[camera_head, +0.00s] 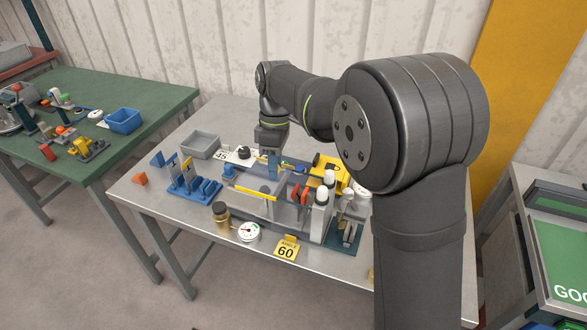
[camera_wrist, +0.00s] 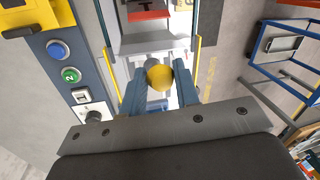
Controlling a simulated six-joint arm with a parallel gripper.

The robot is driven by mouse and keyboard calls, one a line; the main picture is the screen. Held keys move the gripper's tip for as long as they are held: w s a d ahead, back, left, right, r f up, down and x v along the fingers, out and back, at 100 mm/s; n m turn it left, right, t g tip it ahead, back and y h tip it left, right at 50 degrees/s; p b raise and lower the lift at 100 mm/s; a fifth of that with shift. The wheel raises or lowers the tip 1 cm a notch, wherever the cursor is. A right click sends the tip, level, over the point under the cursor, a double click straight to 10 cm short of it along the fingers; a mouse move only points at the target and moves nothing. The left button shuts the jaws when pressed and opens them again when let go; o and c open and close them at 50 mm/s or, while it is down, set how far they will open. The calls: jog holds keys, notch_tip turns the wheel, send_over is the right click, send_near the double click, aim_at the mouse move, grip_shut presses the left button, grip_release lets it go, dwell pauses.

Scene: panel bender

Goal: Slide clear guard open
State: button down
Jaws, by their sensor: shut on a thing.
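My gripper (camera_head: 270,165) is low over the machine at the middle of the table. In the wrist view my gripper (camera_wrist: 158,78) has its blue fingers shut on a yellow ball knob (camera_wrist: 161,77), one finger on each side. The clear guard (camera_head: 247,181) appears as a see-through panel with a yellow edge strip, beside and below the gripper. In the wrist view, yellow strips run along both sides beyond the fingers. How far the guard stands along its travel is hard to tell.
A control panel with a blue button (camera_wrist: 58,50) and green button (camera_wrist: 71,75) lies left of the fingers in the wrist view. A grey bin (camera_head: 200,145), blue fixture (camera_head: 193,180), dial gauge (camera_head: 248,232) and yellow "60" angle sign (camera_head: 286,248) stand around the machine.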

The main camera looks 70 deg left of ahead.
jog(key=shift+s+a+r, duration=0.1)
jog(key=shift+s+a, duration=0.05)
jog(key=shift+a, duration=0.05)
jog(key=c, duration=1.2)
grip_release()
jog(key=shift+s+a, duration=0.1)
jog(key=shift+o, duration=0.4)
notch_tip(320, 180, up, 17)
jog(key=w+a, duration=0.2)
jog(key=shift+a, duration=0.25)
jog(key=d+f, duration=0.1)
jog(key=f, duration=0.4)
jog(key=s+d+f, duration=0.1)
jog(key=f, duration=1.1)
jog(key=shift+s+d+f, duration=0.1)
jog(key=shift+s+d, duration=0.3)
